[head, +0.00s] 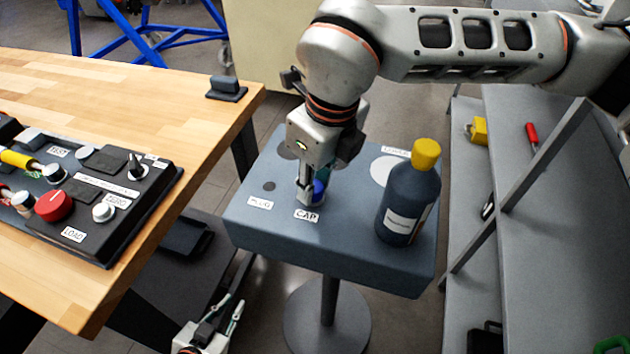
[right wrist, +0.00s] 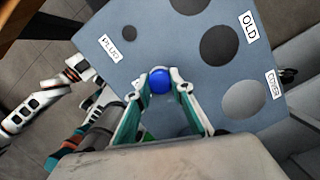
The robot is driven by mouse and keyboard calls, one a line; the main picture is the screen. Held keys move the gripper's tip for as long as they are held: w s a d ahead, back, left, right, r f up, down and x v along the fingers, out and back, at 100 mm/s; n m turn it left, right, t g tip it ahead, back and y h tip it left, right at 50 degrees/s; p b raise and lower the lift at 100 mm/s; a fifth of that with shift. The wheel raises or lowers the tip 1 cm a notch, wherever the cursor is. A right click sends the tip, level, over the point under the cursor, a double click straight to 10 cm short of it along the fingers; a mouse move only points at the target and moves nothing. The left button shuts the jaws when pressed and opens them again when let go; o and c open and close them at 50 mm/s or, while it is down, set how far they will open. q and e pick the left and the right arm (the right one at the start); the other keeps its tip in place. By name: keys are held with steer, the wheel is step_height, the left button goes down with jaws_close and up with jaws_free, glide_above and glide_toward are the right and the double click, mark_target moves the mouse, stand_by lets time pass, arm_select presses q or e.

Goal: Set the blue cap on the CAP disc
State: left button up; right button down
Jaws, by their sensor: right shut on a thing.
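The blue cap (head: 319,187) is at the CAP label (head: 306,215) on the grey stand top (head: 262,228). My right gripper (head: 312,195) points down there and is shut on the cap. In the right wrist view the blue cap (right wrist: 159,80) sits between the two fingertips of my right gripper (right wrist: 162,76). The CAP disc itself is hidden under the cap and fingers; I cannot tell whether the cap touches it. My left gripper (head: 215,325) is at the bottom edge of the head view, away from the stand, with its fingers apart and nothing between them.
A dark bottle with a yellow top (head: 408,195) stands on the right of the stand, close to my right gripper. A wooden table (head: 180,110) with a control panel (head: 85,190) is at the left. Grey shelving (head: 540,200) is at the right.

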mark_target(319, 190)
steer(key=c, duration=1.7)
jaws_free()
steer(key=shift+s+f, duration=0.15)
steer(key=shift+f, duration=0.5)
steer(key=shift+r, duration=0.1)
steer(key=shift+r, duration=0.1)
steer(key=shift+o, duration=0.9)
steer(key=shift+r, duration=0.1)
steer(key=shift+s+d+r+p, duration=0.15)
steer(key=shift+r+p, duration=0.65)
steer(key=shift+r, duration=0.95)
steer(key=shift+s+d+r+p, duration=0.1)
steer(key=shift+d+r+p, duration=0.15)
steer(key=shift+r+p, duration=1.05)
steer(key=shift+r+b, duration=0.45)
steer(key=shift+b, duration=0.05)
